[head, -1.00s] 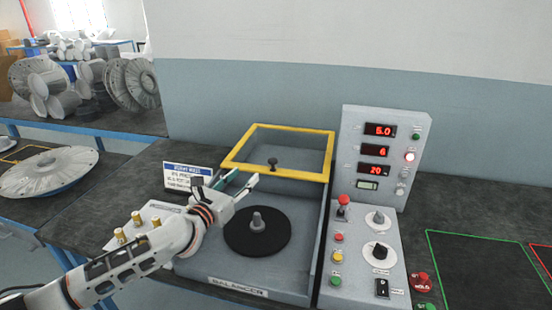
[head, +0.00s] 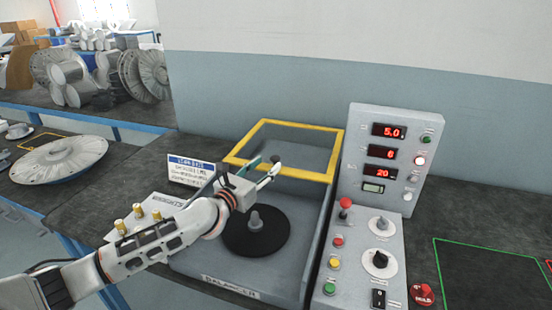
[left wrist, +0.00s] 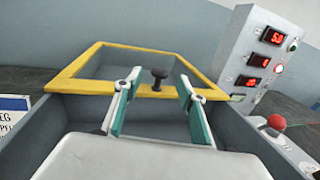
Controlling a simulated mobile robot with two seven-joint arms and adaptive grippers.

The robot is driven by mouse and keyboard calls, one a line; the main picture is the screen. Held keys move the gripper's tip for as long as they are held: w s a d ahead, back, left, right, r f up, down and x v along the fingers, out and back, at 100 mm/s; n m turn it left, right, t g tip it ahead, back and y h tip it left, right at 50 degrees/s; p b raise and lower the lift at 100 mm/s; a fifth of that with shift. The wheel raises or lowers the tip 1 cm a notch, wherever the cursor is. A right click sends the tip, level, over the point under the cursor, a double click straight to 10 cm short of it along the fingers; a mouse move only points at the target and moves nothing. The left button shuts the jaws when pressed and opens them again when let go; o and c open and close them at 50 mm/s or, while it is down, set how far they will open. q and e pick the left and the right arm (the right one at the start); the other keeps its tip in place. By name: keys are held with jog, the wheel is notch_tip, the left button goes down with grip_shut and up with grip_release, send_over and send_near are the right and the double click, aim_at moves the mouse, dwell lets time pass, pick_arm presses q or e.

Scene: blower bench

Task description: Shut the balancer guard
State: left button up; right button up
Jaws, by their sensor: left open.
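The balancer guard (head: 262,131) is a yellow-framed clear panel standing raised at the back of the grey balancer box (head: 213,270). Its dark knob (left wrist: 158,76) sits on the near bar of the frame. In the left wrist view the yellow frame (left wrist: 76,67) lies beyond my fingers. My left gripper (head: 265,168) is open over the box, with the knob seen between its fingertips (left wrist: 158,88). I cannot see it touching the knob. The black round plate with a grey spindle (head: 256,226) lies below, inside the box. My right gripper is not in view.
The control panel (head: 383,150) with red displays stands to the right, and the button console (head: 360,255) is in front of it. A blue and white sign (head: 190,172) and brass weights (head: 138,211) are at the left. A green outlined area (head: 480,280) is clear.

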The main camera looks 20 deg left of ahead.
aim_at(272, 160)
pick_arm(q)
jog(key=x, duration=0.5)
jog(key=shift+w+d, duration=0.15)
jog(key=shift+w, duration=0.2)
grip_shut()
